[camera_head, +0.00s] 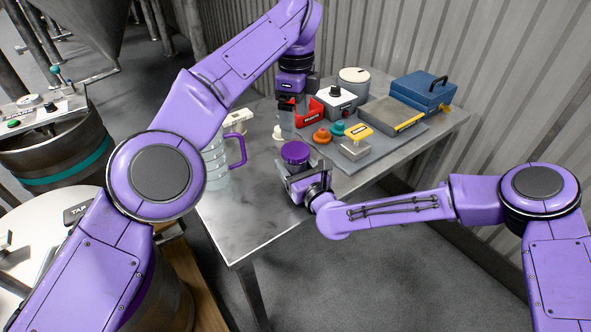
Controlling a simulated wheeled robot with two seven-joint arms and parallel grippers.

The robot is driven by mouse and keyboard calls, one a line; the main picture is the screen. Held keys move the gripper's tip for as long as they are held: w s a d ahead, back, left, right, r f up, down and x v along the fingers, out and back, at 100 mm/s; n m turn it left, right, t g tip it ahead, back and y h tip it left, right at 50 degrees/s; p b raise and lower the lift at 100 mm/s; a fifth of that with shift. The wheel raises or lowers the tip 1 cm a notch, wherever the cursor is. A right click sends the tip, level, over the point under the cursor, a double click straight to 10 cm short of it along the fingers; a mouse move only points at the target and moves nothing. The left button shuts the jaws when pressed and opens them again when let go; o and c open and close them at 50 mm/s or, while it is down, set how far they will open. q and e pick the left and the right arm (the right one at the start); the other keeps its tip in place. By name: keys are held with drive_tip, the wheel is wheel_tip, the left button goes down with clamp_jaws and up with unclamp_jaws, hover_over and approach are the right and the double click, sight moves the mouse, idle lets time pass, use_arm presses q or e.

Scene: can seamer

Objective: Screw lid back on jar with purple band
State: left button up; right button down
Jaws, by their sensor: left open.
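A small round purple-topped object (295,152), which looks like the jar with the purple band, is at the front right edge of the grey metal table. I cannot tell whether its purple top is a lid or a band. My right gripper (300,180) is low at this object, with its jaws beside it; whether they touch it is unclear. My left gripper (296,112) points down above the table behind the jar. It is open, and I see nothing held in it. No separate lid can be made out for sure.
A clear jug (216,165) with a purple handle stands left of the jar. Behind are a red bin (309,112), a white device (337,102), orange (321,136) and green (337,128) knobs, and a blue toolbox (423,92). The table's front left surface (245,215) is clear.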

sight(296, 150)
use_arm(q)
drive_tip(key=n, duration=0.6)
drive_tip(key=shift+n, duration=0.3)
drive_tip(key=shift+f, duration=4)
